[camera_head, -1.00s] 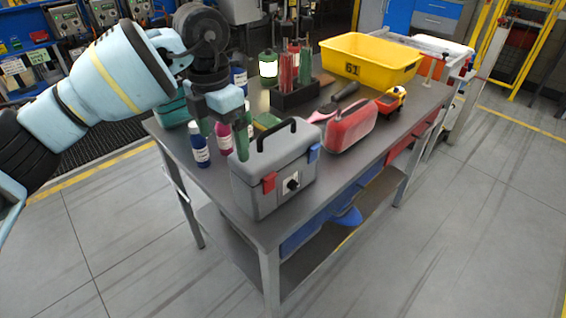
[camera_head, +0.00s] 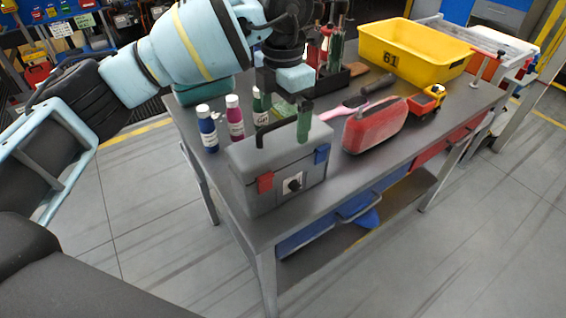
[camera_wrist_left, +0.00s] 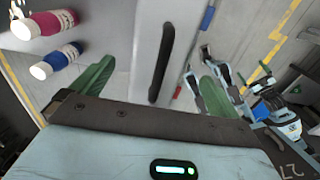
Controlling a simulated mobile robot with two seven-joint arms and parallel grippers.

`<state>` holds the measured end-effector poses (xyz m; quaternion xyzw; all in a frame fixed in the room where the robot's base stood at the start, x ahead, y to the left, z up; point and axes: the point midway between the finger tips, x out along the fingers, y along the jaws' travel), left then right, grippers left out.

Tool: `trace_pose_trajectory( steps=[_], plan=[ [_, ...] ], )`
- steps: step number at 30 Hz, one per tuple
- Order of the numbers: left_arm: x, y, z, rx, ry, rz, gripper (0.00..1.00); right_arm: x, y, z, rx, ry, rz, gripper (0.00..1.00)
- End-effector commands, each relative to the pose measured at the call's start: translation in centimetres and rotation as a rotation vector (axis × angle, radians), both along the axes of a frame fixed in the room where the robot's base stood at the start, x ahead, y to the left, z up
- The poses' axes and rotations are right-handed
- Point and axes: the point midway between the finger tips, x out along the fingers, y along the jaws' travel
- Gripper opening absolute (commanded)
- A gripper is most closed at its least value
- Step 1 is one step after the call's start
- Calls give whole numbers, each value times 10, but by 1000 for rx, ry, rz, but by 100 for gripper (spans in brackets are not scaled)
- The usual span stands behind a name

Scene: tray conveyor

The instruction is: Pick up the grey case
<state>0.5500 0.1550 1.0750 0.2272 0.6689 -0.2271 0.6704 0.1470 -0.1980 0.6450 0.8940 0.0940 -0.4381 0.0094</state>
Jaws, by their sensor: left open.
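The grey case (camera_head: 262,197) stands upright on the near end of the dark table, with a red and a blue latch and a black handle on its lid. My left gripper (camera_head: 287,112) is above the lid, pointing down, open and empty. One green finger shows clearly beside the handle; the other is hard to tell apart from green things behind. In the left wrist view, the case (camera_wrist_left: 146,45) and its handle lie between the two spread green fingers of the gripper (camera_wrist_left: 155,88). My right gripper is not in view.
A blue bottle (camera_head: 208,132) and a magenta bottle (camera_head: 235,120) stand just behind the case at left. A yellow bin (camera_head: 415,52) is at the far end of the table (camera_head: 340,185).

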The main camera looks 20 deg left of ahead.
Motion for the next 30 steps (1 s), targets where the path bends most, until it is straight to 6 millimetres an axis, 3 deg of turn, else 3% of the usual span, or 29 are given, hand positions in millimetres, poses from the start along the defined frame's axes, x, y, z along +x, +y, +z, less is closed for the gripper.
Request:
trace_pose_trajectory(
  steps=[4, 11, 21, 30],
  plan=[
    [-1, 1, -16, 0, 2, -1, 100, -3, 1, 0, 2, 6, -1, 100],
    [-2, 1, -24, 0, 2, 0, 100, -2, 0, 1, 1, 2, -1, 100],
    [-4, 4, -65, 1, 1, 0, 100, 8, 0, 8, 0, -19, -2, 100],
    [-4, 4, -70, 1, 1, 0, 100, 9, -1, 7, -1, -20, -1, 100]
  ],
)
